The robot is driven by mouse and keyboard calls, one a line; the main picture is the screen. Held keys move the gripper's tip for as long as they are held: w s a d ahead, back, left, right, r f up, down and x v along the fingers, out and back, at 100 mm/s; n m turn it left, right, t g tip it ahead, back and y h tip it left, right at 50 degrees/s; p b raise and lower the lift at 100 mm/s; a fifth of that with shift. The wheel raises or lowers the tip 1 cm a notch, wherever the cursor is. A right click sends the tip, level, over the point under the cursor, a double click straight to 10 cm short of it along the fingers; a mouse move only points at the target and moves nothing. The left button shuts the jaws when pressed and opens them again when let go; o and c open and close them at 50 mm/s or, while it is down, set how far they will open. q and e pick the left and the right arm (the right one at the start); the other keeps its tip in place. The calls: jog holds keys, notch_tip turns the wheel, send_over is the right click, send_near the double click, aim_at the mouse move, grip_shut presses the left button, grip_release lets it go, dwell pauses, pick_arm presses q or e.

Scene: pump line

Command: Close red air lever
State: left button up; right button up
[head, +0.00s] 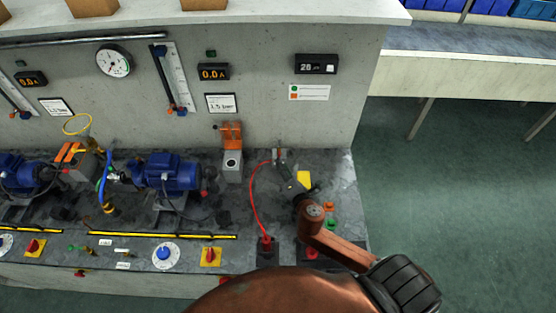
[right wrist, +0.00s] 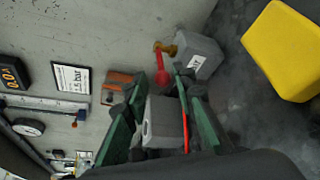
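The red air lever (right wrist: 161,76) shows in the right wrist view, hanging from a brass fitting (right wrist: 165,48) beside a grey labelled block (right wrist: 197,56). My right gripper (right wrist: 160,82) is open, its two green fingers spread on either side of the lever's red end in this view. I cannot tell whether a finger touches it. In the head view my right gripper (head: 282,162) is over the right part of the bench near the wall, and the lever is hidden or too small to make out. My left gripper is not in view.
A red hose (head: 254,200) curves down beside my right gripper. A grey box (head: 232,166) with an orange top stands to its left, and a yellow block (head: 304,178) is close on its right. Blue pumps (head: 168,173) stand further left; the concrete wall (head: 270,110) rises behind.

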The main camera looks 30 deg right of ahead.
jog(key=shift+x, duration=2.25)
jog(key=shift+f, duration=0.1)
jog(key=shift+s, duration=0.1)
jog(key=shift+c, duration=0.4)
grip_shut()
